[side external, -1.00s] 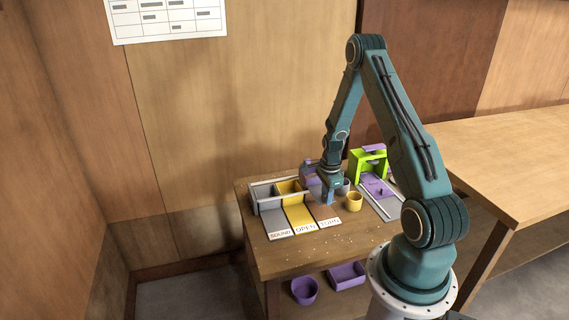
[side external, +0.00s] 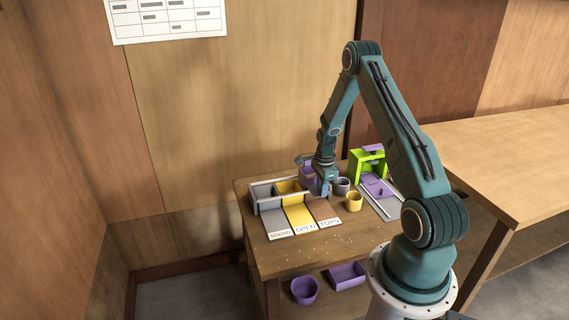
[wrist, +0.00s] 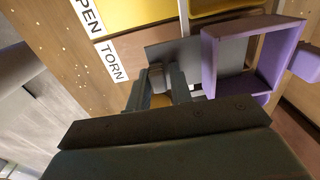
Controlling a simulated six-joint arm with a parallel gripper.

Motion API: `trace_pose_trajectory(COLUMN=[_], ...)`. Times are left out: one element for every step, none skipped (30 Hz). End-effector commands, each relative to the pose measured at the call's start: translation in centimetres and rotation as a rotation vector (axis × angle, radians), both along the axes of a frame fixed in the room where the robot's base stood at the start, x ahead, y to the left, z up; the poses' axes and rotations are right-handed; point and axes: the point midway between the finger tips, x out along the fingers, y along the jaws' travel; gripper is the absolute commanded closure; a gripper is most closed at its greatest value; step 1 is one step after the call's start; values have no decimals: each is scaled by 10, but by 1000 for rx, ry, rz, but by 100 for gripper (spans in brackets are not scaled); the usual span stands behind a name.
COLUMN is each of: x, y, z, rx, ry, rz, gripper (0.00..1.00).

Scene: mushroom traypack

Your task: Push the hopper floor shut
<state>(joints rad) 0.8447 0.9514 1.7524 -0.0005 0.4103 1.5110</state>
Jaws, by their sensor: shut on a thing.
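The hopper is a purple open frame (wrist: 208,62) at the right of the wrist view; its purple side also shows in the side view (side external: 306,174), partly behind my arm. A dark grey floor plate (wrist: 182,52) sticks out of the hopper's left side in the wrist view. My gripper (wrist: 160,84) is at the plate's outer end, its fingers closed on a small grey grip piece (wrist: 157,73). In the side view my gripper (side external: 323,194) is low over the bench beside the hopper. The exact contact is partly hidden by the fingers.
Lanes marked SOUND, OPEN and TORN (side external: 329,221) lie at the left of the bench. A grey cup (side external: 341,186) and a yellow cup (side external: 354,202) stand just right of my gripper. A green stand (side external: 355,164) is farther right. Purple bins (side external: 305,290) are below.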

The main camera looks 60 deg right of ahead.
Motion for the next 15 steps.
trace_pose_trajectory(x=[-10, -9, -7, -6, -5, -4, -3, -2, -1, -1, 0, 0, 1, 1, 1], y=[8, 7, 5, 4, 3, 2, 1, 0, -1, -1, -2, -2, -3, -3, -3], z=[-14, -14, -14, -14, -15, -15, -15, -15, -15, -15, -15, -15, -15, -15, -15], rx=[30, 30, 29, 29, 29, 29, 29, 30, 30, 30, 30, 30, 30, 30, 30], ry=[32, 32, 32, 32, 32, 32, 32, 32, 32, 33, 33, 32, 32, 32, 32], rz=[-5, -5, -5, -5, -5, -6, -6, -6, -6, -6, -6, -6, -6, -6, -6], gripper=[91, 91, 91, 91, 91, 91, 91, 91, 91, 91, 91, 91, 91, 91, 91])
